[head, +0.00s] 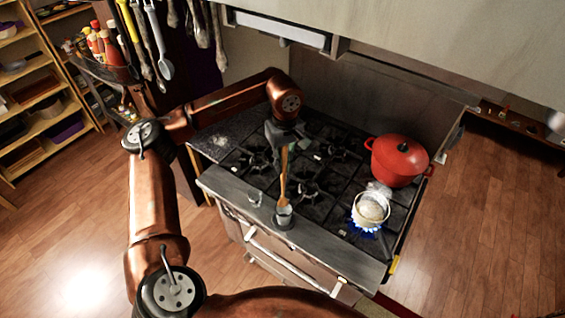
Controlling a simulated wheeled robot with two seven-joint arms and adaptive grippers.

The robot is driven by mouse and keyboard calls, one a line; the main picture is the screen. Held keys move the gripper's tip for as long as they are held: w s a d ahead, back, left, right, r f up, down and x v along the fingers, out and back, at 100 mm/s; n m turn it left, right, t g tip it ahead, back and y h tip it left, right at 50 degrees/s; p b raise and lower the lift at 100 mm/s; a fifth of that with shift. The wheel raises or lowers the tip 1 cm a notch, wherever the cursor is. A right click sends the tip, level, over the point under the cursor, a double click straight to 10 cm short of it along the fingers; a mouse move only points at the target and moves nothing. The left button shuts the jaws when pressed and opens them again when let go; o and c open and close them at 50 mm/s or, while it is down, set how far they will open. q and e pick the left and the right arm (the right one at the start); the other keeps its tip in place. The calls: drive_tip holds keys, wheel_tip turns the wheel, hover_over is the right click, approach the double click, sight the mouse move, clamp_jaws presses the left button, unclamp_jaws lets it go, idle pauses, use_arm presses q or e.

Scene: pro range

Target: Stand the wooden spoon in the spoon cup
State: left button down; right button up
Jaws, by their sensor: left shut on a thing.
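The wooden spoon (283,185) hangs nearly upright below my left gripper (284,141), which is shut on its upper part. The spoon's lower end is at the mouth of the spoon cup (284,219), a small grey cup on the front ledge of the stove. The view from above does not show clearly whether the spoon's end is inside the cup or just behind and above its rim. The gripper's fingers are dark and small here. My right gripper is not in view.
The stove (235,196) has black grates. A red lidded pot (399,160) stands at its back right, and a small pot (371,207) sits over a lit blue flame. A small clear glass (255,199) stands left of the cup. Utensils hang at the upper left.

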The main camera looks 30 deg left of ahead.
sight(284, 182)
use_arm(q)
drive_tip(key=shift+d+f, duration=0.1)
drive_tip(key=shift+f, duration=0.25)
drive_tip(key=shift+w+f, duration=0.15)
drive_tip(key=shift+w, duration=0.2)
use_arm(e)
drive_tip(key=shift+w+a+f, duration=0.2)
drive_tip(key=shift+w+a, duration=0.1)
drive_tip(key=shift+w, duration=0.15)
use_arm(q)
drive_tip(key=shift+f+b, duration=1.3)
drive_tip(key=shift+f, duration=0.5)
drive_tip(key=shift+f+b, duration=1.5)
drive_tip(key=shift+f, duration=0.95)
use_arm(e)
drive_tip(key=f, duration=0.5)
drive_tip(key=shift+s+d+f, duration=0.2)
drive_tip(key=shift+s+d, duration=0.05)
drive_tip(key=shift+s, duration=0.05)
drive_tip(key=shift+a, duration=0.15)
